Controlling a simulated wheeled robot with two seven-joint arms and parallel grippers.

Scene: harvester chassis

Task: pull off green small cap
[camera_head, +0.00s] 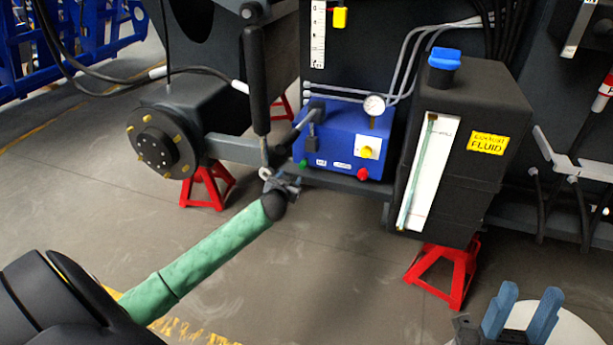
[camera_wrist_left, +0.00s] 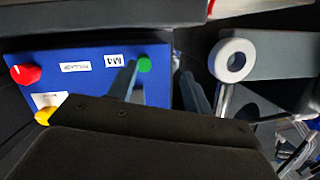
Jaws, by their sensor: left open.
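The green small cap (camera_head: 303,163) is on the lower left front of the blue box (camera_head: 340,140). In the left wrist view the cap (camera_wrist_left: 144,64) shows on the box face, beside the tip of one finger and within the gap between the two fingers. My left gripper (camera_head: 290,183) is close below and left of the cap. Its fingers (camera_wrist_left: 157,70) are apart with nothing held; I cannot tell whether the near finger touches the cap. My right gripper (camera_head: 528,296) is at the lower right, far from the box, its blue fingers apart and empty.
The box also carries a red knob (camera_head: 362,174), a yellow knob (camera_head: 366,152) and a gauge (camera_head: 374,105). A metal rod with a ring end (camera_wrist_left: 233,60) stands beside my left gripper. A black fluid tank (camera_head: 475,130) is right of the box.

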